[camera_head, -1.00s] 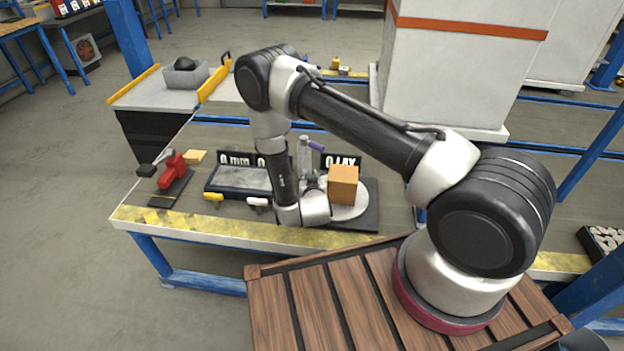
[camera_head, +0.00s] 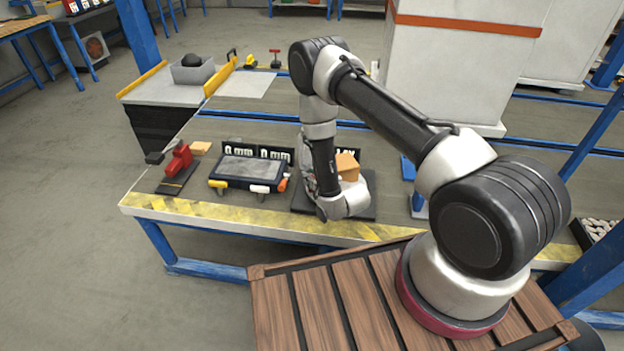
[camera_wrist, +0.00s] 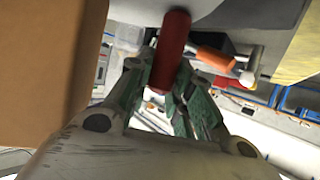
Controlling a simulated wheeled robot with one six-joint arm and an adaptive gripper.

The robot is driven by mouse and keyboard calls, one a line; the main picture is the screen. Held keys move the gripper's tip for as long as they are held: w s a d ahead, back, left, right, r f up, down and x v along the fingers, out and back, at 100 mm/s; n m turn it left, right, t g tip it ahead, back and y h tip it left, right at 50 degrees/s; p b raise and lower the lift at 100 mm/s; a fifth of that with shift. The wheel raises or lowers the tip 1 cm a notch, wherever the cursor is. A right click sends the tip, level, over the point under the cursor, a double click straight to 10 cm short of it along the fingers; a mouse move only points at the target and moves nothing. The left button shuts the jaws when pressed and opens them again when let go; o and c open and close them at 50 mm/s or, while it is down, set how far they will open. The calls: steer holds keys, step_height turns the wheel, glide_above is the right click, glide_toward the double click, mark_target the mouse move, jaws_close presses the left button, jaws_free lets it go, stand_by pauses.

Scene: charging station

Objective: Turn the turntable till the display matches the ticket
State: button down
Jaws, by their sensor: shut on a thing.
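The turntable's dark base (camera_head: 304,197) is on the bench in the head view, with a brown block (camera_head: 347,164) above it. Most of the turntable is behind my wrist. The block fills the left of the wrist view (camera_wrist: 40,70). My gripper (camera_wrist: 162,80) is shut on a red cylindrical handle (camera_wrist: 172,42), beside the block. In the head view my fingertips are hidden. A black display (camera_head: 346,142) behind the turntable is partly covered by my arm, so its reading is not clear. I cannot make out a ticket.
Left of the turntable are a dark tray (camera_head: 250,168) with coloured handles and two displays reading "0 mm" (camera_head: 275,153). A red clamp (camera_head: 179,160) is farther left. A blue stand (camera_head: 408,168) is to the right. Yellow-striped edging (camera_head: 240,222) marks the bench front.

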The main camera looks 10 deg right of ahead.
steer(key=shift+s+d+n+g+y, duration=0.2)
steer(key=shift+s+n+g+y, duration=0.25)
steer(key=shift+s+n+y, duration=0.45)
steer(key=shift+s+d+n+g+y, duration=0.2)
steer(key=shift+s+n+g+y, duration=0.35)
steer(key=shift+n+y, duration=0.5)
steer(key=shift+s, duration=0.1)
steer(key=c, duration=1.3)
jaws_free()
steer(key=shift+o, duration=0.2)
steer(key=shift+d, duration=0.1)
steer(key=v, duration=1.2)
